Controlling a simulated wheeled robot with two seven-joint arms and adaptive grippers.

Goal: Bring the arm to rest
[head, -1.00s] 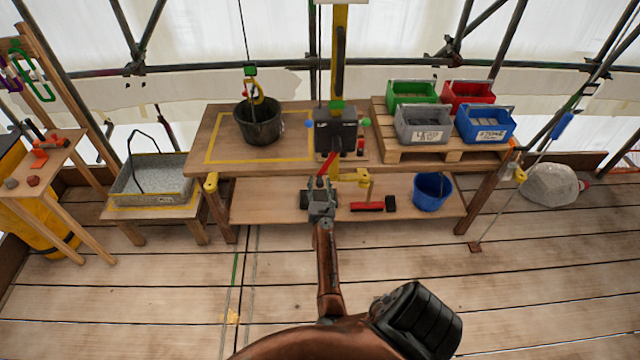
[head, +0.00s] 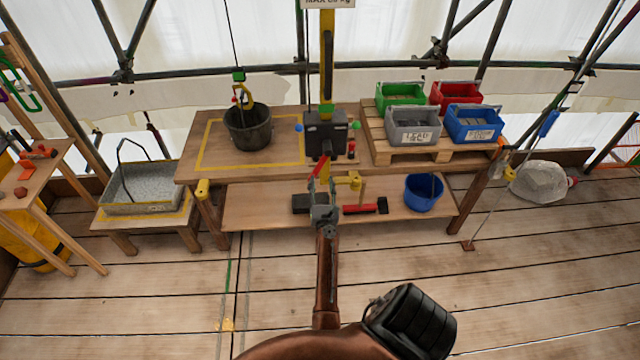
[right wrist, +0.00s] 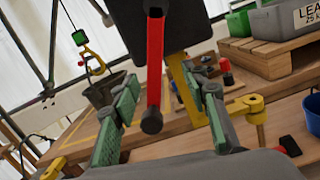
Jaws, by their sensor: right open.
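My right arm reaches up the middle of the head view to my right gripper (head: 322,192), in front of the workbench (head: 190,172). Its two green-padded fingers stand apart in the right wrist view (right wrist: 160,95). A red lever (right wrist: 154,65) with a dark knob hangs from a dark block and shows between the fingers, with a gap on both sides. The lever also shows in the head view (head: 319,170), below the dark block (head: 325,135) on the yellow post (head: 327,60). I cannot tell how far the lever is from the gripper. My left gripper is not seen.
A black bucket (head: 248,128) with a yellow hook stands on the bench. Green, red, grey and blue bins (head: 473,124) sit on a pallet (head: 400,153) at right. A blue bucket (head: 424,193) and a red tool (head: 362,209) are on the lower shelf. The floor in front is clear.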

